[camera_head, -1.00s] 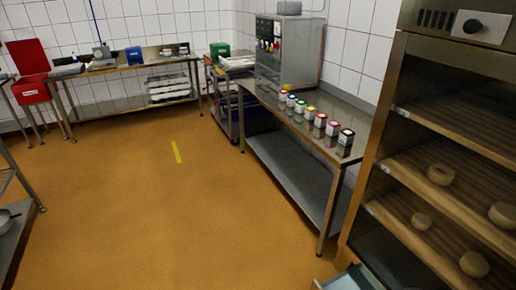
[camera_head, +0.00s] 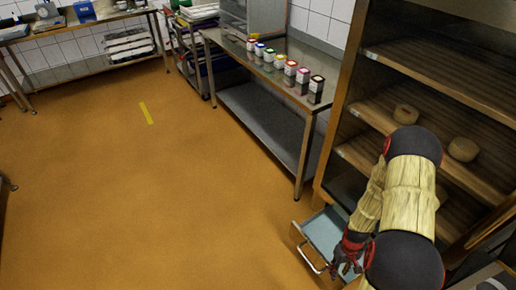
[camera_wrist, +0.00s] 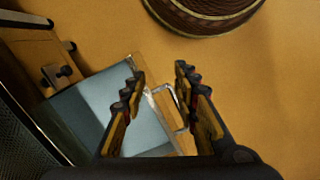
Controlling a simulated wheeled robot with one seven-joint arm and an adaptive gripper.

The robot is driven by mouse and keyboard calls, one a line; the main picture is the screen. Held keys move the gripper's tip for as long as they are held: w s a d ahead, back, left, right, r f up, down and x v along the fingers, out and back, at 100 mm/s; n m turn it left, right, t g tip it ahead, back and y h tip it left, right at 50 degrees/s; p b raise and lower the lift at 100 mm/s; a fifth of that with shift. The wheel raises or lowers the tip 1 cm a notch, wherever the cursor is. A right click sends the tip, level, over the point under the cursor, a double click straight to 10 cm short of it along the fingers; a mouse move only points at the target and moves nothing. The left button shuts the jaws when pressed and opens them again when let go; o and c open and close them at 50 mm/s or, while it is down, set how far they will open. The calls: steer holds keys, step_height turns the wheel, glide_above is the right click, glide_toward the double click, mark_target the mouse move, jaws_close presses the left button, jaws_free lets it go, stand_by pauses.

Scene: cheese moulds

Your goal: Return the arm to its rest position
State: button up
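My arm (camera_head: 398,205) shows at the lower right of the head view, in front of the wooden rack. My gripper (camera_head: 348,262) hangs low by the pulled-out blue-grey drawer (camera_head: 325,230). In the wrist view my gripper (camera_wrist: 160,75) has its two fingers spread, with nothing held between them. The drawer (camera_wrist: 75,115) and its metal handle (camera_wrist: 168,97) lie beyond the fingers in that view. I cannot tell how far the fingertips are from the handle.
A steel table (camera_head: 290,85) carries a row of several small coloured containers (camera_head: 290,68). The orange floor (camera_head: 180,200) at the left is clear. A wooden-edged bench (camera_head: 85,25) stands at the back.

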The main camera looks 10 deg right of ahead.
steer(key=a+r+m, duration=0.1)
steer(key=a+r, duration=0.2)
steer(key=r, duration=1)
steer(key=a+r+m, duration=0.2)
steer(key=a+r, duration=0.1)
steer(key=r, duration=0.9)
steer(key=s+a+r+n+t, duration=0.1)
steer(key=a+r, duration=0.3)
steer(key=r, duration=0.6)
steer(key=s+a+r+n+t+p, duration=0.1)
steer(key=a+r+t, duration=0.3)
steer(key=r, duration=0.6)
steer(key=s+a+r+n+t+p, duration=0.1)
steer(key=a+r+t, duration=0.1)
steer(key=a+r, duration=0.4)
step_height(320, 180, up, 5)
steer(key=shift+a+f, duration=0.2)
steer(key=shift+a, duration=0.05)
